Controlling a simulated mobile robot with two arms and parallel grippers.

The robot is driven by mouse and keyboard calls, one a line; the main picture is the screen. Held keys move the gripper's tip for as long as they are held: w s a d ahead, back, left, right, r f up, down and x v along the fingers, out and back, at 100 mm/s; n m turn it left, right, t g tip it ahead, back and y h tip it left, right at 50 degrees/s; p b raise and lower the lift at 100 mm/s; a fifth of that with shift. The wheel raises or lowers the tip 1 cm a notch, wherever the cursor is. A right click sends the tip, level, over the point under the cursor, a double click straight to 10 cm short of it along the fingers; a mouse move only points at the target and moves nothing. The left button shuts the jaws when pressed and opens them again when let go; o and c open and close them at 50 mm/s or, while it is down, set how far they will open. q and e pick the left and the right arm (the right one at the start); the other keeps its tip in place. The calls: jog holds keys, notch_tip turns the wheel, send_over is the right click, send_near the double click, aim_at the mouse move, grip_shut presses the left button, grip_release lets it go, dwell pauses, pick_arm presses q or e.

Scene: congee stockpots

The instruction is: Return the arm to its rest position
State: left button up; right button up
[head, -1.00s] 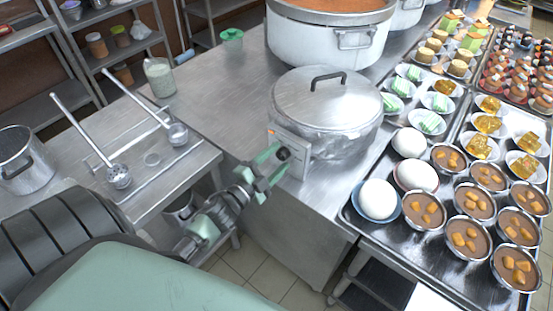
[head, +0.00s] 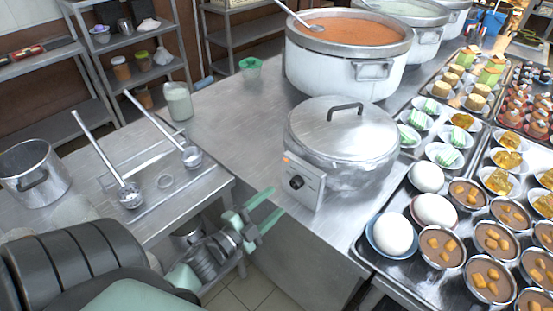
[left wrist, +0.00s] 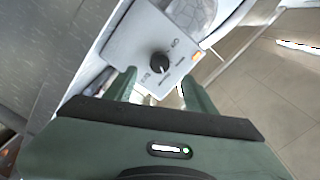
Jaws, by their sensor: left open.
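My left gripper (head: 266,214) is open and empty in the head view. It is in front of the steel counter, left of and below the cooker's control box. Its two green fingers also show in the left wrist view (left wrist: 160,88), with the control box (left wrist: 160,50) and its black knob beyond them. In the head view the lidded cooker (head: 342,140) stands on the counter, with the knob (head: 296,182) on its front box. The fingers look apart from the knob. My right gripper is not in view.
A large pot of orange congee (head: 345,55) stands behind the cooker. Trays of bowls and desserts (head: 365,262) fill the right side. Two ladles (head: 128,192) lie on the low side table at left, near an empty pot (head: 32,172). Floor (head: 250,290) shows below the gripper.

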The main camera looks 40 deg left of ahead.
pick_arm(q)
jog(key=s+d+f+n+g+y, duration=0.1)
jog(key=s+f+n+g, duration=0.2)
jog(key=f, duration=0.8)
jog(key=s+d+f+n+g, duration=0.1)
jog(key=s+f+n+g, duration=0.2)
jog(key=f, duration=0.7)
jog(key=s+d+f+n+g+y, duration=0.15)
jog(key=s+f, duration=0.35)
jog(key=f, duration=0.6)
jog(key=s+d+f+n+g, duration=0.1)
jog(key=s+d+f+g, duration=0.1)
jog(key=s+f, duration=0.3)
jog(key=s+d+f+n+g, duration=0.1)
jog(key=s+f+g, duration=0.3)
jog(key=s, duration=0.7)
jog(key=s+d+f+n+g, duration=0.1)
jog(key=s+d+f+g, duration=0.2)
jog(key=s+f, duration=0.4)
jog(key=shift+s+h, duration=0.45)
jog(key=shift+s, duration=0.4)
jog(key=shift+d+g, duration=0.1)
jog(key=shift+g, duration=0.15)
